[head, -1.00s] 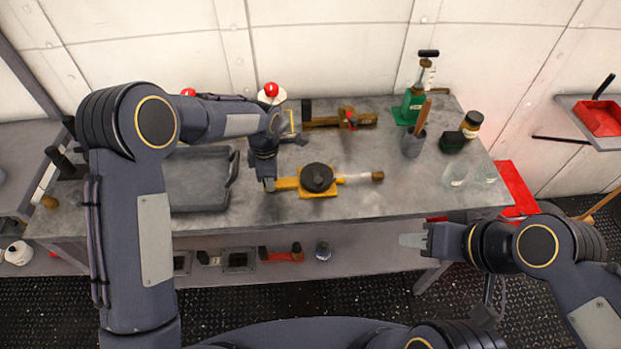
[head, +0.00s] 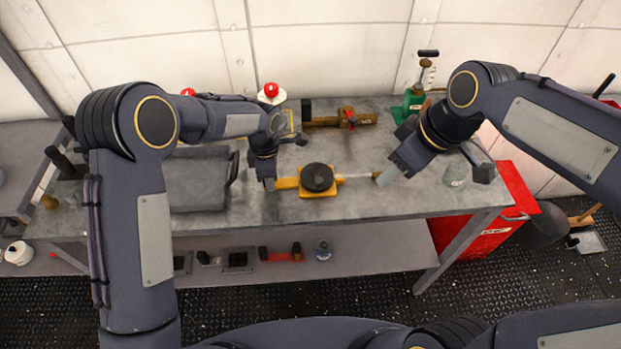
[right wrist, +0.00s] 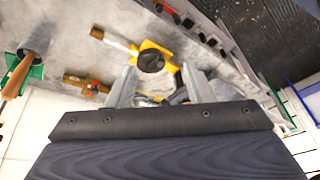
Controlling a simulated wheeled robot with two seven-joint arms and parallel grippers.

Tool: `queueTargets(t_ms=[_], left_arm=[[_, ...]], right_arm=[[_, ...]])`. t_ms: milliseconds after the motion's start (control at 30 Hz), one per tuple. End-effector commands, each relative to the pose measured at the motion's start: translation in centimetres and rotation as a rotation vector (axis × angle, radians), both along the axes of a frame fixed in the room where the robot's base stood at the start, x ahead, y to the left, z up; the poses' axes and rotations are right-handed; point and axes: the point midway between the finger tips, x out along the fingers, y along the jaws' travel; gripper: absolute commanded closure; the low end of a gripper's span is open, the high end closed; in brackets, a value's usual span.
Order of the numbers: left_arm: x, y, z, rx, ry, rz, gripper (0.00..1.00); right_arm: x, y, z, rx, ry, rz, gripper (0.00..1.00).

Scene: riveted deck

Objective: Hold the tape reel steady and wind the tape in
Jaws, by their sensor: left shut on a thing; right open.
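The tape reel is a yellow plate with a round black top (head: 318,178), lying flat on the bench; it also shows in the right wrist view (right wrist: 151,61). A pale tape (head: 355,177) runs out of its right side. In the right wrist view the tape ends in a brown tip (right wrist: 97,33). My left gripper (head: 270,184) is shut on the yellow handle (head: 287,183) at the reel's left side. My right gripper (head: 385,175) is open above the bench by the tape's end, which it partly hides in the head view. It also shows in the right wrist view (right wrist: 160,78), empty.
The grey bench (head: 270,215) is clear in front of the reel. A dark tray (head: 197,182) lies left of it. A brass tool (head: 340,118) lies behind, and a green pump (head: 413,98) stands at the back right. A red cabinet (head: 490,225) stands beyond the bench's right end.

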Motion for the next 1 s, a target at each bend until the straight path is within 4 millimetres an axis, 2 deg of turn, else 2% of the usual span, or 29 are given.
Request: queueTargets(t_ms=[33,200,400,600,767,1000], left_arm=[[0.0,0.0,0.1,-0.001,-0.001,0.000,1.00],[0.0,0.0,0.1,-0.001,-0.001,0.000,1.00],[0.0,0.0,0.0,-0.001,-0.001,0.000,1.00],[0.0,0.0,0.0,-0.001,-0.001,0.000,1.00],[0.0,0.0,0.0,0.000,-0.001,0.000,1.00],[0.0,0.0,0.0,0.000,-0.001,0.000,1.00]], right_arm=[[1.8,1.0,-0.3,-0.032,0.007,0.094,0.53],[6.7,4.4,-1.8,-0.127,0.016,0.403,0.53],[10.7,8.3,-4.3,-0.205,0.025,0.686,0.53],[12.3,10.3,-5.8,-0.238,0.031,0.822,0.53],[12.4,10.7,-6.7,-0.242,0.034,0.844,0.53],[12.4,11.0,-9.8,-0.242,0.035,0.841,0.53]])
